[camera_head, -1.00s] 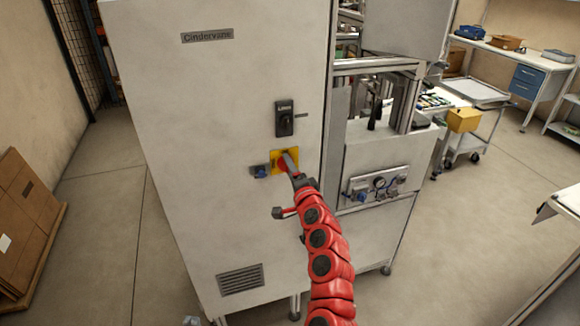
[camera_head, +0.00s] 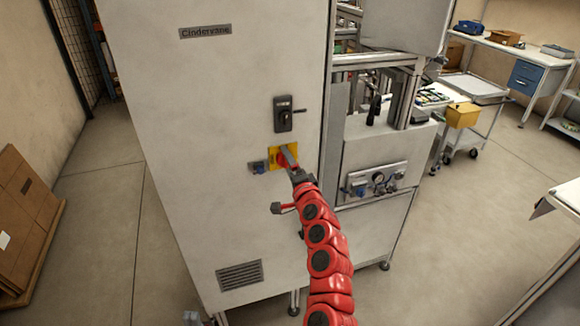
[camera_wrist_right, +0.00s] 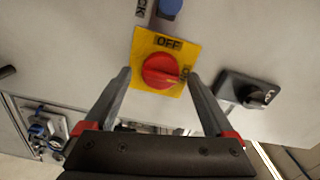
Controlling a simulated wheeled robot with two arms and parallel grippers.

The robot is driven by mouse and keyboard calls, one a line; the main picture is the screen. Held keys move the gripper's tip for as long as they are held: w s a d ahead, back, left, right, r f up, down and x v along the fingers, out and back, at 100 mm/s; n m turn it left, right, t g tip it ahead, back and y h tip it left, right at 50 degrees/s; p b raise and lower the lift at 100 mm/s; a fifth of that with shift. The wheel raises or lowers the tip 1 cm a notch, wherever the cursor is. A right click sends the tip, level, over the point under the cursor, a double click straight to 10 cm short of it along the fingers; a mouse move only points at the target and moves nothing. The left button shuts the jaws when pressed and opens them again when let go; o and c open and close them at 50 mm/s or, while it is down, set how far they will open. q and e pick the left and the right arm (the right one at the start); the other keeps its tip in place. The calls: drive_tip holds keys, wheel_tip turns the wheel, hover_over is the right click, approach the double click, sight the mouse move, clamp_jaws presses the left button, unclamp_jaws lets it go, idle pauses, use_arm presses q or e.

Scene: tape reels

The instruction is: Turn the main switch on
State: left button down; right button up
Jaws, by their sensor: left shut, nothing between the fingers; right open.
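The main switch is a red rotary knob on a yellow plate (camera_head: 272,152) on the cabinet's front. In the right wrist view the red knob (camera_wrist_right: 161,71) sits beneath the word OFF, with another label partly hidden at its right. My right gripper (camera_head: 288,158) is at the switch. In the right wrist view its open fingers (camera_wrist_right: 160,78) stand on either side of the knob; I cannot tell whether they touch it.
A black handle (camera_head: 284,114) sits above the switch and a small blue fitting (camera_head: 257,167) beside it. A gauge panel (camera_head: 372,183) is to the right. A cart with a yellow bin (camera_head: 462,116) stands farther back.

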drive_tip(key=shift+s, duration=0.1)
drive_tip(key=b+v, duration=0.4)
drive_tip(key=v, duration=1.3)
drive_tip(key=shift+d, duration=0.1)
